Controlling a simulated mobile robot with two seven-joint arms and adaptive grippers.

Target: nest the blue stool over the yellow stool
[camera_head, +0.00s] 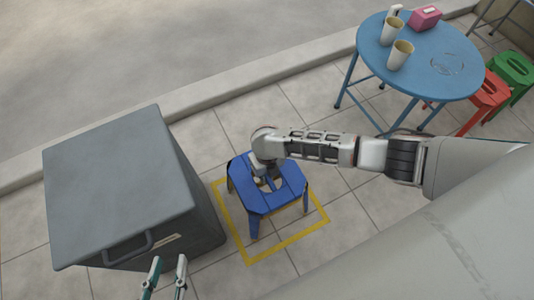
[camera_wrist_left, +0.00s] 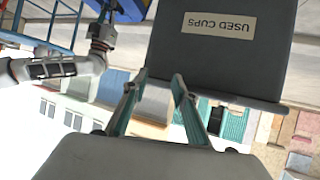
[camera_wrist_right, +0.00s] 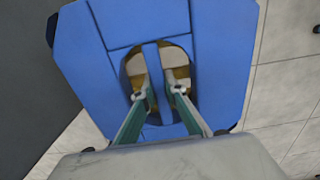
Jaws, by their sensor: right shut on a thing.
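The blue stool (camera_head: 282,196) stands upright, as seen from above, over a yellow square outline on the floor. My right gripper (camera_head: 267,176) reaches down to the middle of its seat. In the right wrist view, its fingers (camera_wrist_right: 160,94) go into the seat's oval hole and are shut on the blue bar across it. Whether the legs touch the floor is hard to tell. I see no clear yellow stool; pale and brown patches show through the hole, too little to identify. My left gripper (camera_head: 168,266) is open and empty in front of the grey bin.
A grey bin (camera_head: 115,180) labelled used cups stands left of the stool. A round blue table (camera_head: 425,65) with cups and a pink box is at the back right, beside red (camera_head: 487,98) and green (camera_head: 512,70) stools. A kerb (camera_head: 250,75) runs behind.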

